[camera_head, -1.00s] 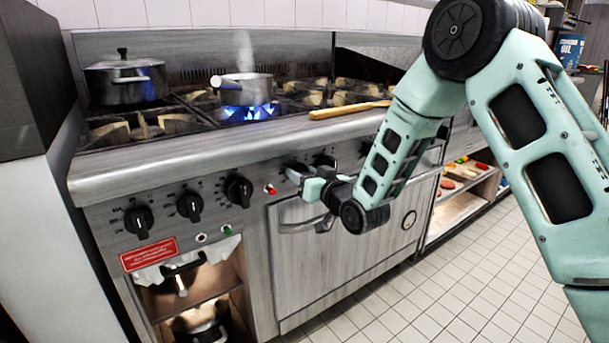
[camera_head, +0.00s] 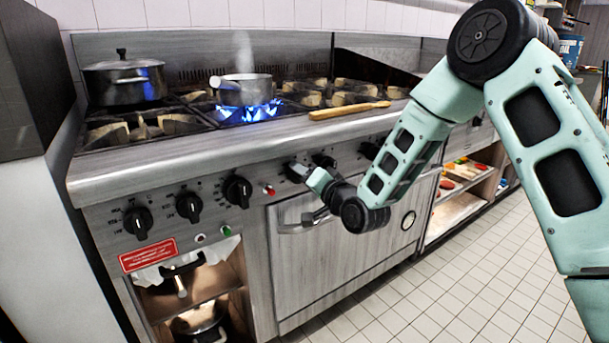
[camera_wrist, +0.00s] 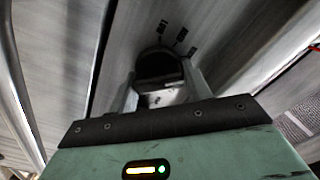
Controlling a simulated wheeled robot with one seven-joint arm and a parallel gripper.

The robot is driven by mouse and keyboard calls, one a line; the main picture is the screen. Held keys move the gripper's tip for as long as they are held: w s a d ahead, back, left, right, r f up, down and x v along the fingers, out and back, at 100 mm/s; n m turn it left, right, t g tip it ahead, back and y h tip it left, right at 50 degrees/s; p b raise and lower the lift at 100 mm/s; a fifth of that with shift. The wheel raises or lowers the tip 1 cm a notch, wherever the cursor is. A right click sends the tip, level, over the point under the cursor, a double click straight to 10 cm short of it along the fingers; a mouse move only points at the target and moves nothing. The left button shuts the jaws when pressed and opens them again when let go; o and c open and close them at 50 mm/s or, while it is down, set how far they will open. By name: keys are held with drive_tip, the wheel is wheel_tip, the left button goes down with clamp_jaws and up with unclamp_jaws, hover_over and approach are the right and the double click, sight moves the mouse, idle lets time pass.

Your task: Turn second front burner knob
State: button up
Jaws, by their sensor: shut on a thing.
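A row of black knobs runs along the front panel of the steel range (camera_head: 160,165). My gripper (camera_head: 302,173) is at the first knob (camera_head: 294,173) to the right of the red light. In the wrist view the dark round knob (camera_wrist: 158,66) sits between the two fingers of my gripper (camera_wrist: 160,88), which are shut on it. The fingers and wrist cover part of this knob in the head view. A small steaming pot (camera_head: 243,90) stands over a blue flame (camera_head: 248,112) on the burner behind the panel.
A large lidded pot (camera_head: 125,82) stands at the back left. A wooden spoon (camera_head: 348,110) lies along the range's front edge. The oven door handle (camera_head: 298,227) is just below my gripper. Tiled floor (camera_head: 440,285) is clear at the right.

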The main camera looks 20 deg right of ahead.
drive_tip(key=m, duration=0.3)
drive_tip(key=shift+d+f+m+p, duration=0.1)
drive_tip(key=shift+d+m+p, duration=0.05)
drive_tip(key=shift+m+p, duration=0.25)
drive_tip(key=m+p, duration=0.1)
drive_tip(key=m, duration=0.3)
drive_tip(key=shift+f, duration=0.15)
drive_tip(key=shift+m, duration=0.3)
drive_tip(key=o, duration=0.9)
drive_tip(key=p+v, duration=1)
drive_tip(key=v, duration=0.7)
drive_tip(key=shift+s, duration=0.15)
